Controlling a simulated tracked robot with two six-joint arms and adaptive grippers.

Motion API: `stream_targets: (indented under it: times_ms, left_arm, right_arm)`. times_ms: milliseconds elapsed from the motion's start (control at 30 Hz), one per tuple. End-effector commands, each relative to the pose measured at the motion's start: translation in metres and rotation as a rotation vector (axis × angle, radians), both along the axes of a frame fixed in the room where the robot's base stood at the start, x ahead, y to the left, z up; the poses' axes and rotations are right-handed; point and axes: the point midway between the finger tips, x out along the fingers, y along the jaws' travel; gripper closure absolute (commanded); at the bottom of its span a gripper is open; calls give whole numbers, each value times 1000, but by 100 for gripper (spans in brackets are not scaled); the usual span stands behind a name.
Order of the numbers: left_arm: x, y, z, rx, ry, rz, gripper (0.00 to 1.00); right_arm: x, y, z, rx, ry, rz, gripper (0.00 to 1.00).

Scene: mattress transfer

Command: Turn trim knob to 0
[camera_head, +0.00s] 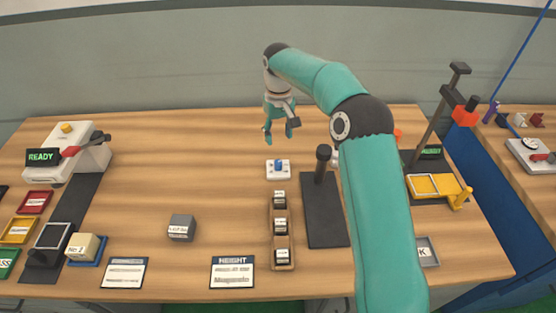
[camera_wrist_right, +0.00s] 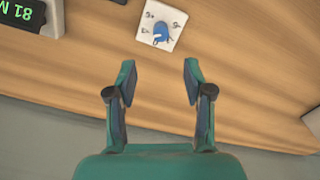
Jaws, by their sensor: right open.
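The trim knob (camera_head: 278,164) is a small blue knob on a white square plate (camera_head: 270,174) lying on the wooden table. In the right wrist view the blue knob (camera_wrist_right: 161,31) sits on the white plate (camera_wrist_right: 172,18) near the top, with small dark marks around it that are too blurred to read. My right gripper (camera_head: 279,134) hangs above the table, behind the plate in the head view. Its fingers (camera_wrist_right: 158,80) are apart and empty, and the knob lies beyond their tips, not touched. My left gripper is not in view.
A black stand (camera_head: 323,205) with a post is right of the plate. A wooden rack (camera_head: 271,238) of labelled blocks is in front. A grey cube (camera_head: 181,228) lies to the left. A yellow-framed device (camera_head: 424,186) is at the right. Bare table surrounds the plate's left side.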

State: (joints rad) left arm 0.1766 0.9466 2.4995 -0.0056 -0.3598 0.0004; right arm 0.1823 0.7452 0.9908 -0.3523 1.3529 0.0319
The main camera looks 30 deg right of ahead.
Motion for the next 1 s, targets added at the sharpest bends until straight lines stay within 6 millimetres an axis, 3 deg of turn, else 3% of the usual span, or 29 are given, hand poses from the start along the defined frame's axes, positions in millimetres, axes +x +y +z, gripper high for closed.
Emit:
stream_targets:
  times_ms: [300,500,700,1000]
  left_arm:
    - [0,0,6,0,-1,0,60]
    - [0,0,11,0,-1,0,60]
    - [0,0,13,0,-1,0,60]
    - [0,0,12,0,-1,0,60]
  right_arm:
    - [1,3,-70,1,6,6,48]
    - [2,4,-101,0,3,7,48]
    - [2,4,-116,0,2,7,48]
    - [2,3,-118,0,1,6,48]
